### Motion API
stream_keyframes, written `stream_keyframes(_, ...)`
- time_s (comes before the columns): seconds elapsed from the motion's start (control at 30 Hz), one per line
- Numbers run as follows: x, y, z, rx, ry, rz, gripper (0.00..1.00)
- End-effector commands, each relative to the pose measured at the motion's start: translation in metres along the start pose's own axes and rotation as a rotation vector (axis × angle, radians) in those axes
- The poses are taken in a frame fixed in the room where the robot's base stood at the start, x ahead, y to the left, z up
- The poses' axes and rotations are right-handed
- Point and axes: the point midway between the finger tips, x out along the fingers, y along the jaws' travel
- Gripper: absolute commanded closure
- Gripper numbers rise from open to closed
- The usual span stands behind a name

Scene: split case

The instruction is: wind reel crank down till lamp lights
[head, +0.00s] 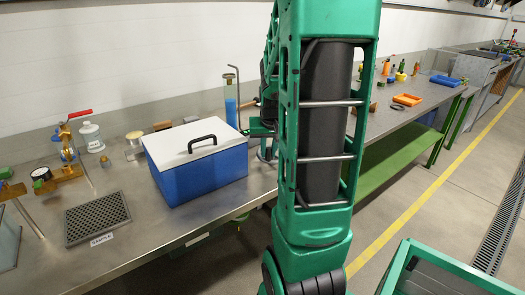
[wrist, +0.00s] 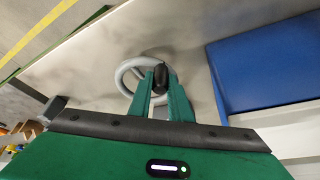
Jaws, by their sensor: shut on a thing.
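In the wrist view my gripper (wrist: 161,88) is shut on the black knob (wrist: 163,76) of a pale grey ring-shaped crank wheel (wrist: 124,74). The wheel lies close over the steel bench top, and the fingers and knob cover part of it. In the head view my arm hides most of the reel and crank, just right of the blue case (head: 200,172) with its white lid. I cannot make out a lamp, lit or unlit, in either view.
A tall cylinder of blue liquid (head: 231,103) with a bent rod stands behind the case.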

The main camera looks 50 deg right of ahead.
Motion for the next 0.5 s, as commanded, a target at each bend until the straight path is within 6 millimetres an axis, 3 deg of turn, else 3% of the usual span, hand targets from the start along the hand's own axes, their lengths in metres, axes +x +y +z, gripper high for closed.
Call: stream_keyframes(0.5,-0.0018,0.0118,0.001,-0.204,0.005,-0.084,1.0)
